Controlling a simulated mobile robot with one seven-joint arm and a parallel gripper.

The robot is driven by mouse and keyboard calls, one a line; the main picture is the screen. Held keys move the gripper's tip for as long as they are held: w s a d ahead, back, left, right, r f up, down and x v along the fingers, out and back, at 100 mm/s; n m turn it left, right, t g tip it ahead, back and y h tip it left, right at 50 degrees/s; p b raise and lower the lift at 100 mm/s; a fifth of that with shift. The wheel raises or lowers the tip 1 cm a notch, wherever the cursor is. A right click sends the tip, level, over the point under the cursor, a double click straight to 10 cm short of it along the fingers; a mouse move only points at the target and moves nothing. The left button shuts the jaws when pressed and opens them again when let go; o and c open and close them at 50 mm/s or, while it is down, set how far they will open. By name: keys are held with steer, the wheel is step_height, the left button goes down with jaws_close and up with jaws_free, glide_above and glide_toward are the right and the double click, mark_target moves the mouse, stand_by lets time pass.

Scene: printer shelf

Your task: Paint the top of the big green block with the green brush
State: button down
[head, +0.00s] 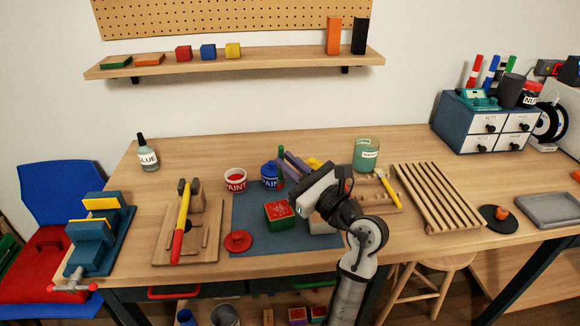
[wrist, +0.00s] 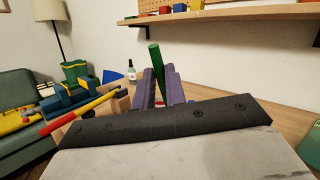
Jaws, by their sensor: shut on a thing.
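A green block (head: 280,215) sits on the blue-grey mat (head: 250,205). Its sides are green and its top looks mostly red with pale specks. My gripper (head: 289,164) is above and behind the block, beside the blue paint pot (head: 270,177). It is shut on the green brush (head: 281,153), whose green handle stands up between the purple fingers. The brush (wrist: 156,62) and fingers (wrist: 161,88) also show in the wrist view. The brush's lower end is hidden, so I cannot tell what it touches. An open pot of red paint (head: 235,178) stands left of the blue pot.
A red lid (head: 238,241) lies at the mat's left edge. A wooden jig with a red-and-yellow tool (head: 182,220) is left of the mat. A water jar (head: 366,155) and slatted rack (head: 438,198) are to the right. The front left tabletop has a vise (head: 98,235).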

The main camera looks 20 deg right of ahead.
steer(key=shift+r+p, duration=0.6)
steer(key=shift+r, duration=0.6)
steer(key=shift+r, duration=0.1)
step_height(320, 180, up, 3)
steer(key=shift+f+p, duration=0.1)
steer(key=shift+p, duration=1)
